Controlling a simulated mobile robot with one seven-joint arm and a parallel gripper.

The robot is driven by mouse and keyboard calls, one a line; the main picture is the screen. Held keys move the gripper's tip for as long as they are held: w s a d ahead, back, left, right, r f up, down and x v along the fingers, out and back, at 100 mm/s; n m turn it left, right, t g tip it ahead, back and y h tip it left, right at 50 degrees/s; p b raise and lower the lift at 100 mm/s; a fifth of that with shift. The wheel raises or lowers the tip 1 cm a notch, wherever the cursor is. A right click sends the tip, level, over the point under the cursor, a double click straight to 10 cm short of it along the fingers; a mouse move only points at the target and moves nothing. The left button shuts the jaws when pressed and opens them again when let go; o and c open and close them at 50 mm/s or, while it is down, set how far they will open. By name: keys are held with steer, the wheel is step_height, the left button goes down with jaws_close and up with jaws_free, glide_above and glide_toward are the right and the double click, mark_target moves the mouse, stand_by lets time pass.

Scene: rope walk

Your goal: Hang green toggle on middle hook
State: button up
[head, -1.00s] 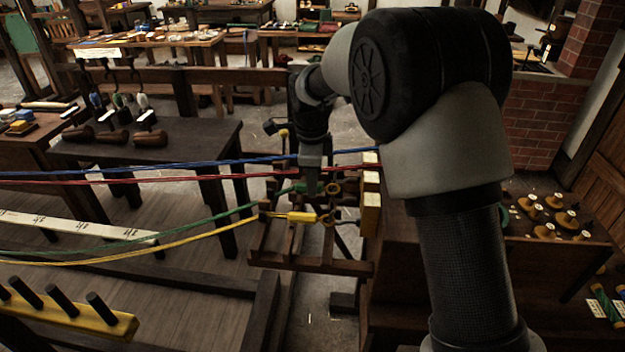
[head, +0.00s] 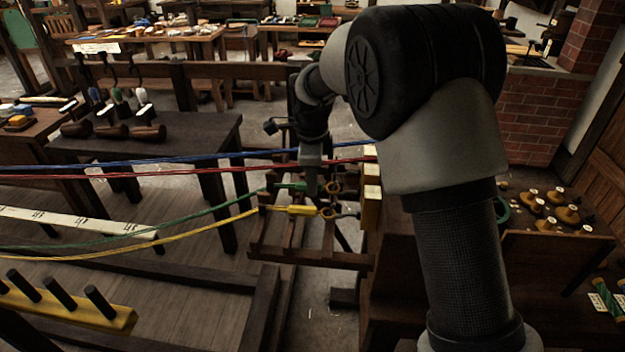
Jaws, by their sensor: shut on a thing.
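The green toggle (head: 289,186) sits at the right end of the sagging green rope (head: 215,209). My gripper (head: 311,192) points down at the toggle's right part and is shut on it; its fingers partly hide it. A tan ring (head: 333,186) is just right of my fingers. Below, the yellow toggle (head: 301,210) ends in a similar ring (head: 327,213), close to a dark hook (head: 345,215) on the yellow post (head: 371,206). The middle hook is not clearly visible. I cannot tell whether the upper ring touches any hook.
Blue (head: 180,161) and red (head: 200,172) ropes stretch across behind my gripper, and the yellow rope (head: 205,229) runs below. A wooden rack (head: 310,259) stands under the toggles. A dark table (head: 190,135) is at left and a bench with wooden knobs (head: 557,197) at right.

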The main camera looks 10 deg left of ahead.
steer(key=o, duration=1)
steer(key=shift+c, duration=0.2)
steer(key=shift+r+p, duration=2.85)
steer(key=shift+r, duration=1.1)
